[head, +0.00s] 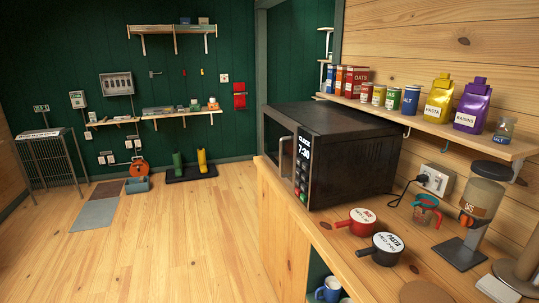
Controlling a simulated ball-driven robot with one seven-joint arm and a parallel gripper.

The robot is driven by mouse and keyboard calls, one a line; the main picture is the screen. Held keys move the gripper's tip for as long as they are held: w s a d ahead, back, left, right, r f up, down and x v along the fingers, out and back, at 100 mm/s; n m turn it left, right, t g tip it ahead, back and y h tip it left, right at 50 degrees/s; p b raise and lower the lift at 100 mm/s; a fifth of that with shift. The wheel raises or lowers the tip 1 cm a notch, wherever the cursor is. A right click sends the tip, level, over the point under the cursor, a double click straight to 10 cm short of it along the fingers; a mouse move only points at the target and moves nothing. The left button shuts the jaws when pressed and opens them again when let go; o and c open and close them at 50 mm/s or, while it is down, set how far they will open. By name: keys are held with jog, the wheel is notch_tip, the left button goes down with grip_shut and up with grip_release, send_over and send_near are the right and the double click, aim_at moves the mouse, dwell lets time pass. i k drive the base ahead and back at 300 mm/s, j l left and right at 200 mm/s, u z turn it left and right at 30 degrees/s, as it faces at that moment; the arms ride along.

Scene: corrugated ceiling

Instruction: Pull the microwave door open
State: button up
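A black microwave (350,150) stands on the wooden counter at the right of the head view. Its front faces left. The door (278,143) looks shut, seen at a steep angle. My gripper is not in this view, so I cannot see where it is relative to the handle.
A dispenser (478,205) stands at the right. A shelf (450,132) with packets and tins runs above. The wooden floor (190,235) left of the counter is clear.

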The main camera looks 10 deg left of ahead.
aim_at(277, 127)
jog(key=i+j+u, duration=0.15)
jog(key=i+j, duration=0.15)
jog(key=i+j+u, duration=0.1)
jog(key=i+j, duration=0.15)
jog(key=i, duration=0.25)
jog(key=i+j+u, duration=0.15)
jog(key=i, duration=0.25)
jog(key=i+j+u, duration=0.1)
jog(key=i+j, duration=0.15)
jog(key=i, duration=0.2)
